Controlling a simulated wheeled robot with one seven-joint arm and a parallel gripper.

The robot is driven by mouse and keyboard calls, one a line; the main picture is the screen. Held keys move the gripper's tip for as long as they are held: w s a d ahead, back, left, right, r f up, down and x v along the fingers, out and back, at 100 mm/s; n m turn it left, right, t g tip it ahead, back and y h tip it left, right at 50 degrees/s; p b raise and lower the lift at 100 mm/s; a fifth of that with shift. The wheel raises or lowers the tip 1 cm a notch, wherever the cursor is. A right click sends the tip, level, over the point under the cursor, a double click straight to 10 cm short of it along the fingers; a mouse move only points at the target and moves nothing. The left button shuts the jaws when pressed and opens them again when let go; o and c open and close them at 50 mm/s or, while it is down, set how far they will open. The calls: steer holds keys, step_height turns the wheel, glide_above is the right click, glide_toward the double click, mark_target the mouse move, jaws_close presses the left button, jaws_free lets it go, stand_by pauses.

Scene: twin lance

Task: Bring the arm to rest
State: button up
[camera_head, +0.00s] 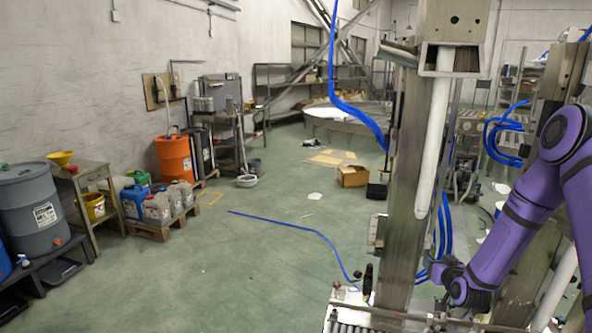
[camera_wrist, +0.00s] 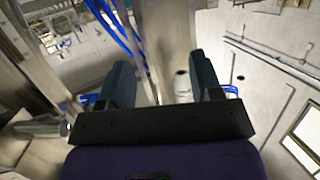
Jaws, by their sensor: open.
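My purple arm (camera_head: 515,225) reaches in from the right side of the head view and bends down beside a metal post. The gripper end is low in that view and mostly hidden behind the post and my arm. In the wrist view my gripper (camera_wrist: 162,88) shows two dark fingers standing wide apart on a black bar. Nothing is held between the fingers. A metal post and blue hoses (camera_wrist: 125,35) lie beyond and to the left of the fingers.
A tall metal post (camera_head: 400,190) stands close beside my arm. A roller surface (camera_head: 360,322) with a dark bottle (camera_head: 368,279) is at the bottom. Drums, including an orange one (camera_head: 174,158), and canisters line the left wall. The green floor (camera_head: 260,260) at centre-left is mostly clear.

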steer(key=s+a+r+n+g, duration=0.1)
steer(key=s+a+r+g, duration=0.2)
steer(key=r, duration=0.6)
steer(key=s+a+r, duration=0.2)
steer(key=s+r, duration=0.2)
steer(key=r, duration=0.5)
steer(key=s+a+r+n+g, duration=0.1)
steer(key=s+a+r+g, duration=0.2)
steer(key=r, duration=0.6)
steer(key=s+a+r+g, duration=0.1)
steer(key=s+r, duration=0.2)
steer(key=s, duration=0.7)
steer(key=s+a+r+g, duration=0.1)
steer(key=s+r, duration=0.3)
steer(key=s, duration=0.6)
steer(key=s+a+r+m+g, duration=0.1)
steer(key=s+a+r, duration=0.2)
steer(key=s, duration=0.7)
steer(key=shift+s+r+g+y, duration=0.15)
steer(key=shift+s+g+y, duration=0.15)
steer(key=shift+s+y, duration=0.1)
